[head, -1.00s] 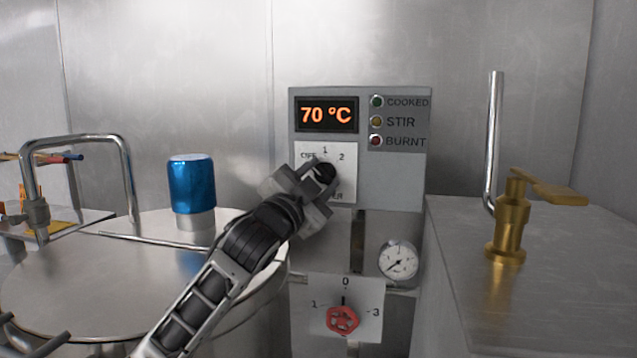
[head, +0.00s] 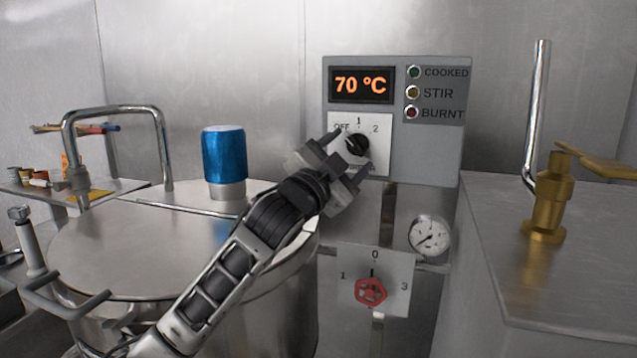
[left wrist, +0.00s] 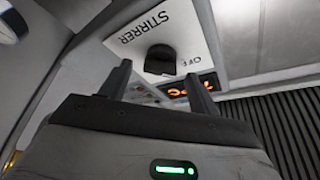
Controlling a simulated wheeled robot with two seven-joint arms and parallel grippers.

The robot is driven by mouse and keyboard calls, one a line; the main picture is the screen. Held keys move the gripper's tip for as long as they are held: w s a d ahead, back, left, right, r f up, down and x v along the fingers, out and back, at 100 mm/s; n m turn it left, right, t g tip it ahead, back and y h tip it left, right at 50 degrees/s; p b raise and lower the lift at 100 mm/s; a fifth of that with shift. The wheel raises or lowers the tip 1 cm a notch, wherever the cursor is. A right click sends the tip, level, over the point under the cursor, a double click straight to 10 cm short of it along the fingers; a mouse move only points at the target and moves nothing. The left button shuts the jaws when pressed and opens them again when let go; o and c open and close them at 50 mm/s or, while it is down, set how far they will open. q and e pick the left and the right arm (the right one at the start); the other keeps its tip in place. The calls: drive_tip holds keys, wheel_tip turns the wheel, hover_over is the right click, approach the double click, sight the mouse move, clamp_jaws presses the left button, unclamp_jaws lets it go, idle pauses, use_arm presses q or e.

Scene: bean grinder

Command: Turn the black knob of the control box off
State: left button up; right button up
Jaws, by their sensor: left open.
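The grey control box (head: 430,155) hangs on the back wall in the head view. Its white dial plate (head: 379,122) reads OFF, 1 and 2, with lower lettering partly hidden by my gripper. The black knob (head: 357,145) sits on this plate; its exact setting is hard to tell. My left gripper (head: 350,156) is open at the knob, with a finger on either side in the picture. In the left wrist view the knob (left wrist: 160,60) shows beyond and between the parted fingertips (left wrist: 159,76), with a gap to each finger. My right gripper is out of view.
The display (head: 361,85) reads 70 °C. Below the box are a red valve knob (head: 370,291) and a round gauge (head: 429,235). A lidded steel vessel with a blue cap (head: 224,154) stands left. A brass tap (head: 546,205) stands right.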

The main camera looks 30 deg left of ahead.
use_arm(q)
drive_tip(key=b+v, duration=0.3)
drive_tip(key=v, duration=1.1)
